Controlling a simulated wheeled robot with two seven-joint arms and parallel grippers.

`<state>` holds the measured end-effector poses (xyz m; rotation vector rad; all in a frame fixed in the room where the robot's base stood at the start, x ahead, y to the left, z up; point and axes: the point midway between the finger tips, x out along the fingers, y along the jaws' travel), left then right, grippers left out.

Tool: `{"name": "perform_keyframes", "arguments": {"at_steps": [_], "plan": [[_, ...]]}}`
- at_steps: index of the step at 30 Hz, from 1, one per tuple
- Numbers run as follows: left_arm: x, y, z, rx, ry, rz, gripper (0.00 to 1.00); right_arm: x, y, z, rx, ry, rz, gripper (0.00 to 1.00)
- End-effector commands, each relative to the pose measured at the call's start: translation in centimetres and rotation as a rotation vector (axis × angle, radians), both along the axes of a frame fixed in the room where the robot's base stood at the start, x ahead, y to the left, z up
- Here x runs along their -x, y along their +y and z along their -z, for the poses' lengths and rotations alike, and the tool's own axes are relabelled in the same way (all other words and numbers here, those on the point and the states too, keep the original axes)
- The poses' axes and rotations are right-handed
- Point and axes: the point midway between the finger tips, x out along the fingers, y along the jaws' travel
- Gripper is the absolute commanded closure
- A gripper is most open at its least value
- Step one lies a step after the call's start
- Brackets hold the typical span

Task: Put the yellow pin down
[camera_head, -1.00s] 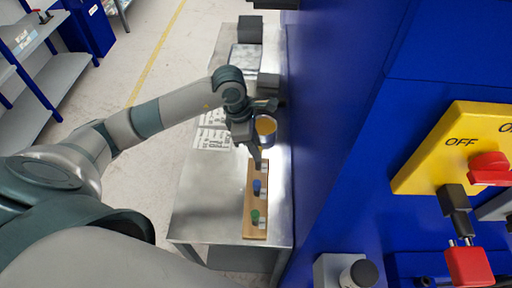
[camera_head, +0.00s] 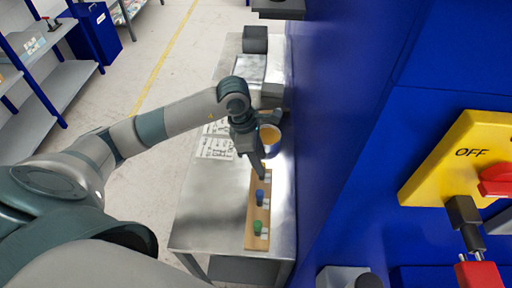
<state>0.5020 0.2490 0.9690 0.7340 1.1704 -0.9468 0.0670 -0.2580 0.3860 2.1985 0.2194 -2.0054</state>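A wooden board (camera_head: 250,236) lies on the metal table. It bears a green pin (camera_head: 257,227) at its near end and a blue pin (camera_head: 260,197) farther back, each beside a pale label. My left gripper (camera_head: 262,176) points down at the board's far end, beyond the blue pin. A small yellowish patch shows beside its fingertips; the yellow pin itself is mostly hidden there, and I cannot tell whether it is held or touches the board. The finger gap is not clear. My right gripper is not in view.
The metal table (camera_head: 205,225) has free room left of the board. A cup with an orange-yellow inside (camera_head: 268,135) stands just behind the gripper. A printed sheet (camera_head: 215,142) and dark boxes (camera_head: 255,40) lie farther back. A blue wall (camera_head: 335,120) rises close on the right.

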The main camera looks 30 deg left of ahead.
Motion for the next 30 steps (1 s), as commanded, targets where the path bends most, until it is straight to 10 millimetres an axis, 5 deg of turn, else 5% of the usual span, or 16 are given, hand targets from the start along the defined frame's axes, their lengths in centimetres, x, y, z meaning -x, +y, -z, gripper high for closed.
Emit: {"name": "perform_keyframes", "arguments": {"at_steps": [10,30], "plan": [[0.0,0.0,-1.6,0.0,0.0,0.0,0.63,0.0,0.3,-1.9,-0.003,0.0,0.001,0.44],[1.1,2.5,-11.6,0.0,-0.003,-0.001,0.63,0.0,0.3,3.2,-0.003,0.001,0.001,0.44]]}}
